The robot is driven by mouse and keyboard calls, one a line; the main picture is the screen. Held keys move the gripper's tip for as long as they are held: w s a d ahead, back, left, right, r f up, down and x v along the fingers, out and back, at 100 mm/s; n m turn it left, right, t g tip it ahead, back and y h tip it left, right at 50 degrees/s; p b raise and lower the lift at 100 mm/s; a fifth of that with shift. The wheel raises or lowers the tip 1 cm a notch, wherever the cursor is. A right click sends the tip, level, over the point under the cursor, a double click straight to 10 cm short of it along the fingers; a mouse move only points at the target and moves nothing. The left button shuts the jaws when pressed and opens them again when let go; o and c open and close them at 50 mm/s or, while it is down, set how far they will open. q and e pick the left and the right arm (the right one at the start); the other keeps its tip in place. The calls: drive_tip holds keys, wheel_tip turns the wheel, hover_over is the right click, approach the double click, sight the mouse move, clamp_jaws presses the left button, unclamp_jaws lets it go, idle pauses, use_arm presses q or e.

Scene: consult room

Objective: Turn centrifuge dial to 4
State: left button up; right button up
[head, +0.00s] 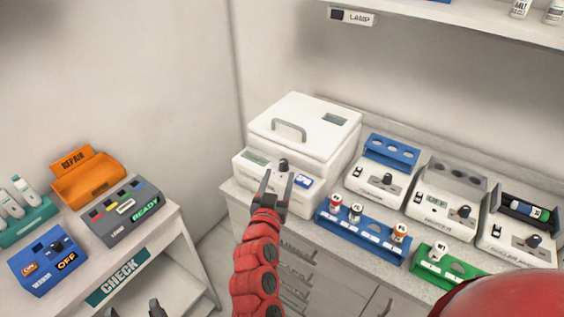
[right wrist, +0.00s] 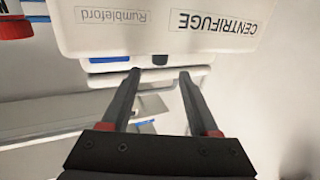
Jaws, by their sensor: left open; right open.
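The white centrifuge (head: 303,130) stands on the counter with its lid down and a grey handle on top. Its dark dial (head: 284,165) is on the sloped front panel, between a small display (head: 257,158) and a blue button (head: 304,181). My right gripper (head: 277,181) is open just in front of the dial, apart from it or at its edge; I cannot tell which. The right wrist view shows the open fingers (right wrist: 186,75) below the upside-down centrifuge front (right wrist: 150,35). The dial's setting is too small to read. My left gripper (head: 134,311) is open at the bottom edge, far from the centrifuge.
A blue rack (head: 362,235) with several capped vials stands right of my right gripper. A green rack (head: 447,268) and several small devices with dials fill the counter further right.

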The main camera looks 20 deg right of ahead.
sight(283, 165)
drive_tip(key=shift+p+x, duration=0.55)
drive_tip(key=shift+x, duration=1.8)
clamp_jaws()
